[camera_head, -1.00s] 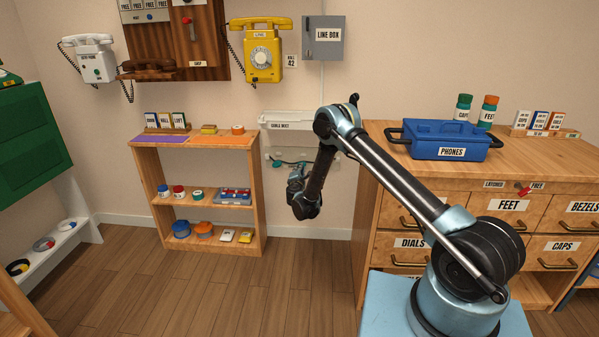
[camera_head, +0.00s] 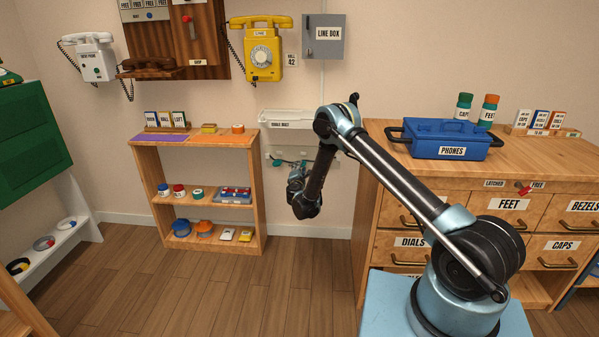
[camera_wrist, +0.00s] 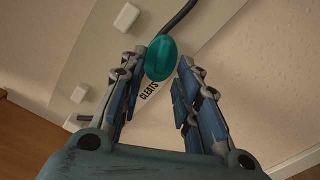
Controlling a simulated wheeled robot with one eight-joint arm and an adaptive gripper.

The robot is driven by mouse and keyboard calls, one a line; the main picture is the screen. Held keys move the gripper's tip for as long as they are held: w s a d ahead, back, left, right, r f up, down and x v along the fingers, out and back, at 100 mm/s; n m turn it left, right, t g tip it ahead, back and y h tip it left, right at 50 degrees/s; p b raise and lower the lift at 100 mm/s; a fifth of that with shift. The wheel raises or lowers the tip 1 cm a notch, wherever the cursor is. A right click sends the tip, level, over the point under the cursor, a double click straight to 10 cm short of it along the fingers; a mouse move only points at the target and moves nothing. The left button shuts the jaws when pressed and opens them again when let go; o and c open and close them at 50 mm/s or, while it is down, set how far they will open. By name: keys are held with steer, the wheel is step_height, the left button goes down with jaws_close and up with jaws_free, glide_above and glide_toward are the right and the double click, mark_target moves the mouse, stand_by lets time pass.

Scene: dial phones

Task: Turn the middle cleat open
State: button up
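In the wrist view, a teal oval cleat (camera_wrist: 161,58) sits on a pale board (camera_wrist: 85,60) labelled CLEATS. My gripper (camera_wrist: 163,66) is open, with one finger on each side of the teal cleat. The left finger is very close to it; I cannot tell whether it touches. In the head view, my gripper (camera_head: 296,172) is small and partly hidden by my arm, below the white cable duct (camera_head: 288,125) on the wall.
A dark cable (camera_wrist: 180,17) runs up and right from the teal cleat. A wooden shelf (camera_head: 200,144) stands left of my gripper, and a drawer cabinet (camera_head: 480,180) stands to the right. The floor in front is clear.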

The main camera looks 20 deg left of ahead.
steer(key=v, duration=0.7)
steer(key=shift+s, duration=0.2)
stand_by(0.4)
